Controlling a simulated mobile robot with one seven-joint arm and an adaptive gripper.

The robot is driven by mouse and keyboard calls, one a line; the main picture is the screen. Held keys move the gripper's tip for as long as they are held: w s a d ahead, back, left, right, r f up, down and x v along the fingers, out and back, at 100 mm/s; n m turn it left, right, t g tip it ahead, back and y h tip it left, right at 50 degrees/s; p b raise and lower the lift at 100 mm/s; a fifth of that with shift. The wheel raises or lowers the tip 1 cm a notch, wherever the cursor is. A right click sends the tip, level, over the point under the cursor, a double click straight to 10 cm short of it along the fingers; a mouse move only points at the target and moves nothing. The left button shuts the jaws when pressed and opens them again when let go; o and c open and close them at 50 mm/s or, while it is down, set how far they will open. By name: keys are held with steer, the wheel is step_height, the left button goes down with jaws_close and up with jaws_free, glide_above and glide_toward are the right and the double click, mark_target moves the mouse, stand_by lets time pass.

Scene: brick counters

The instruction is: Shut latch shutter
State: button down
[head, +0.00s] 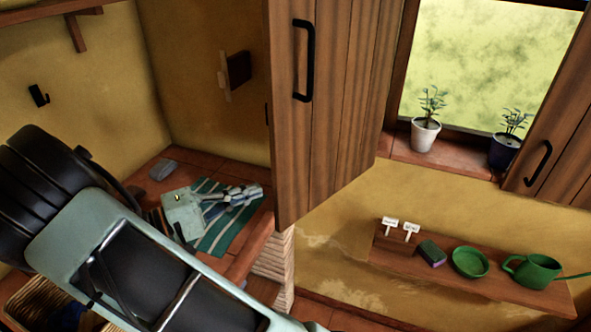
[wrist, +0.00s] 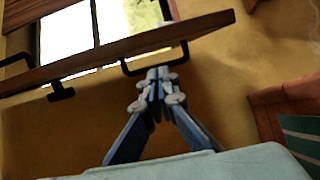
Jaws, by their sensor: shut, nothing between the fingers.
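A wooden plank shutter (head: 345,110) hangs open beside the window, with a black bar handle (head: 303,60) on its face. A second plank shutter (head: 562,160), with its own black handle (head: 538,164), stands at the right of the window. My gripper (head: 258,191) is shut and empty, left of the near shutter's lower part and below its handle level. In the wrist view a shutter (wrist: 110,48) crosses the picture nearly edge-on. The fingertips (wrist: 158,73) overlap a black handle (wrist: 135,71); contact cannot be told. A black fitting (wrist: 61,92) shows farther left.
A striped green mat (head: 215,240) and a grey block (head: 163,169) lie on the brick counter. Potted plants (head: 426,134) (head: 505,150) stand on the window sill. A lower shelf (head: 470,280) holds a green bowl (head: 470,262), a watering can (head: 537,270) and a small block (head: 432,253).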

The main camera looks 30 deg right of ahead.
mark_target(290, 180)
steer(key=d+p, duration=0.2)
steer(key=d, duration=0.8)
steer(key=shift+s, duration=0.1)
steer(key=shift+s, duration=0.2)
